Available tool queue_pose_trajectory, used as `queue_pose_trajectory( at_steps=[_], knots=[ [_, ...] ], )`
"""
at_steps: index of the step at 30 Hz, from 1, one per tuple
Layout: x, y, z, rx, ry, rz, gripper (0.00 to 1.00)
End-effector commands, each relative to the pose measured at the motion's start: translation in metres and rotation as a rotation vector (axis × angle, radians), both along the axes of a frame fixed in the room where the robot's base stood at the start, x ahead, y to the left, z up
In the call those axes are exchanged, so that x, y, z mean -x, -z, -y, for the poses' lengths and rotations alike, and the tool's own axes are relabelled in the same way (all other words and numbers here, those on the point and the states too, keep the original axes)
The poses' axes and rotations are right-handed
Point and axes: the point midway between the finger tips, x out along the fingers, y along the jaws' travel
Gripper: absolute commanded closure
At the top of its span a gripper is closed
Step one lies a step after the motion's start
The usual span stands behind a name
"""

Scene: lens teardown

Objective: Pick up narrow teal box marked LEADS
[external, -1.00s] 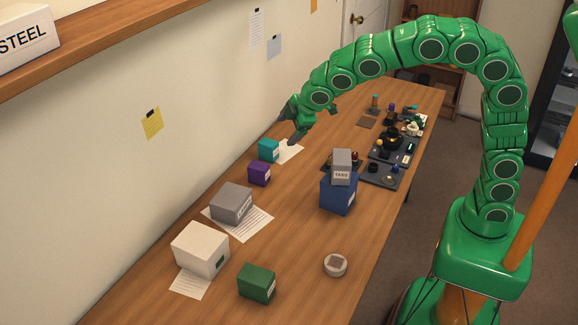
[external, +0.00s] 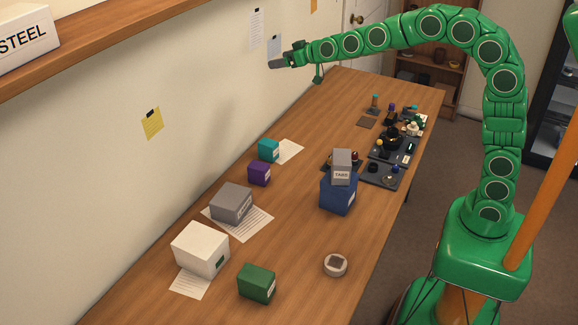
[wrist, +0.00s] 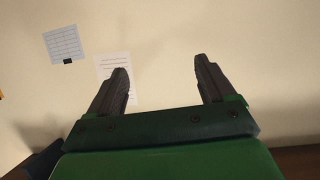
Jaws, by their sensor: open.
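The teal box (external: 268,150) stands upright on the table near the wall, in the external view. Its label is too small to read. My gripper (external: 277,64) is raised high above the table near the wall, well above the box and apart from it. In the wrist view my gripper (wrist: 162,80) has its two dark fingers spread with nothing between them, facing the wall. The teal box is not in the wrist view.
A purple box (external: 259,173) stands just in front of the teal box, and a paper sheet (external: 289,151) lies beside it. A grey box (external: 232,203), a white box (external: 201,249), a green box (external: 257,283) and a blue box (external: 338,194) stand on the table (external: 300,240).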

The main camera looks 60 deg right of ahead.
Motion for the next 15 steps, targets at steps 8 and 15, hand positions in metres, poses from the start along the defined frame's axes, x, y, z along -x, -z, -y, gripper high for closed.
queue_pose_trajectory(
  at_steps=[8, 15],
  knots=[
    [0.001, 0.061, -0.002, -0.003, -0.002, -0.008, 0.17],
    [0.001, 0.149, -0.002, -0.004, -0.002, -0.013, 0.17]
  ],
)
